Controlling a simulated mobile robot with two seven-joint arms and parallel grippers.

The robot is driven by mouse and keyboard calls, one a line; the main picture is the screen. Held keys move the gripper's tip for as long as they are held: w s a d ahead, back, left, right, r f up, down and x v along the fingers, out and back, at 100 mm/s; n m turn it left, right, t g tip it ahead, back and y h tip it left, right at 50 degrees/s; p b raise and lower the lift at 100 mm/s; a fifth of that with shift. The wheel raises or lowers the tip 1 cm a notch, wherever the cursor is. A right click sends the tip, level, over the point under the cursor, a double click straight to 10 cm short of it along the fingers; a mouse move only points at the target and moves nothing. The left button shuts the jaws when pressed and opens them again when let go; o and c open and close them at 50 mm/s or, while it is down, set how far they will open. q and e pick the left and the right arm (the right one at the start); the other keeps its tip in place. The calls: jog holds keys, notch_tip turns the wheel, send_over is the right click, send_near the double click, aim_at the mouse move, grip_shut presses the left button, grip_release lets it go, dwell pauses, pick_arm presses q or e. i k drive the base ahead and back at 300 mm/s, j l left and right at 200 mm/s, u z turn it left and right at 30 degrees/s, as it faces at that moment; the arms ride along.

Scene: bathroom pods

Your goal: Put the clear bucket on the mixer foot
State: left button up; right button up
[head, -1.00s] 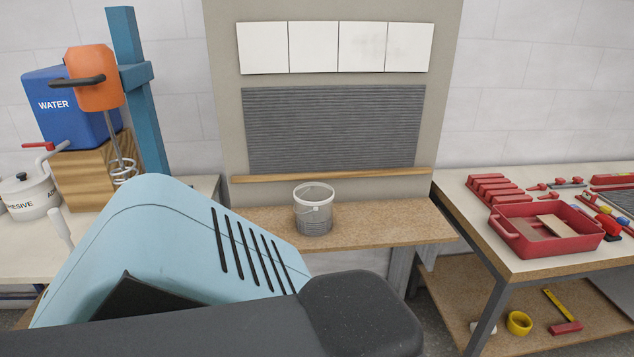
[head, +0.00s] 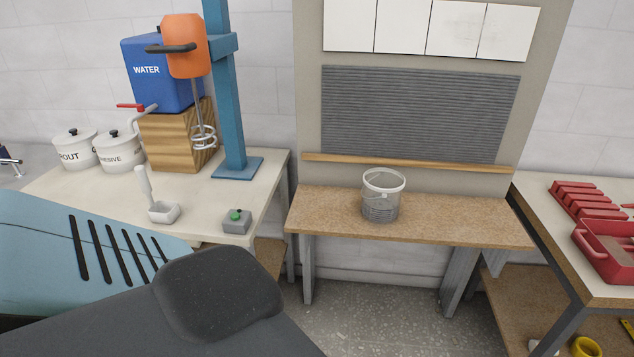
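The clear bucket (head: 382,196) stands upright on the low wooden bench in the middle, with grey material in its lower part and a white rim. The mixer foot (head: 237,168) is the flat blue plate at the base of the blue mixer stand (head: 226,90) on the left table; nothing stands on it. The orange mixer (head: 186,48) hangs from the stand with its whisk (head: 203,134) beside the wooden block. Neither of my grippers shows; only a light-blue and black part of my own body fills the lower left.
The left table (head: 95,190) also bears a blue water container (head: 160,75) on a wooden block (head: 178,138), two white pots, a white scoop (head: 163,210) and a green-button box (head: 237,221). The wooden bench (head: 450,222) is otherwise clear. A red tray (head: 605,248) is on the right table.

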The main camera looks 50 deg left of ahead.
aim_at(217, 199)
jog(key=u, duration=1.3)
